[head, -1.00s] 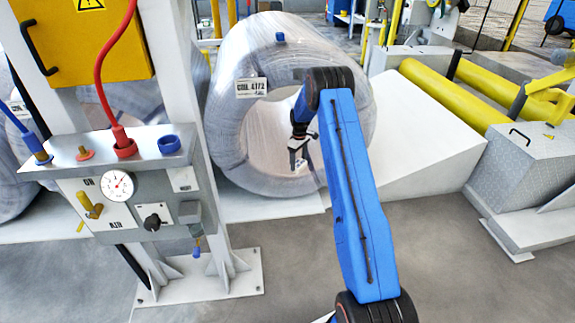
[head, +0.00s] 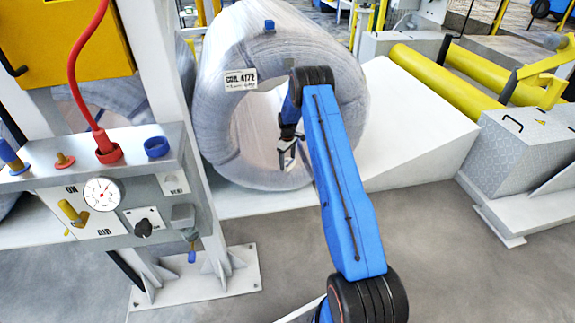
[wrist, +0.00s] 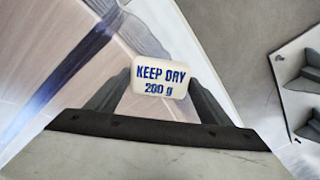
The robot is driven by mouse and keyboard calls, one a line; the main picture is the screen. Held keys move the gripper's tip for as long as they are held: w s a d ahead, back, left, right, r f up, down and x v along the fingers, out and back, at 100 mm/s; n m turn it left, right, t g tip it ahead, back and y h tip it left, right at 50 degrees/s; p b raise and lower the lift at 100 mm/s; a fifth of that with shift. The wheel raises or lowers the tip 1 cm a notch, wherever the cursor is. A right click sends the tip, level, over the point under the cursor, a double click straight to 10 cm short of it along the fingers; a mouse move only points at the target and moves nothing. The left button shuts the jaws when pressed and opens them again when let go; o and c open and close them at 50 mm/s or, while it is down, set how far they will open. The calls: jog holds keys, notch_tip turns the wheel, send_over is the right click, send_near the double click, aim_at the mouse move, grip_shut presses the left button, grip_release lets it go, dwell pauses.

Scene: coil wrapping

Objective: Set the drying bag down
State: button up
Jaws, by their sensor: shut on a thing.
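The drying bag (wrist: 160,77) is a small white packet printed "KEEP DRY 200 g" in blue. In the wrist view it sits between the two dark fingers of my gripper (wrist: 158,92), which is shut on it. In the head view my gripper (head: 287,155) hangs in front of the hollow of the wrapped coil (head: 225,110), near its lower right inner wall. The coil is large, wrapped in clear film, and carries a label (head: 240,80) reading "COIL 4172". Whether the bag touches the coil cannot be told.
A white post with a control panel (head: 105,195), gauge and red hose stands at the left. A white sloped block (head: 410,130) lies right of the coil, with yellow rollers (head: 445,82) beyond. The grey floor (head: 450,270) in front is clear.

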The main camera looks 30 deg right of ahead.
aim_at(288, 163)
jog(key=shift+f, duration=1.25)
jog(key=shift+f, duration=0.2)
jog(key=o, duration=1.2)
jog(key=shift+r, duration=0.1)
jog(key=shift+r, duration=3.85)
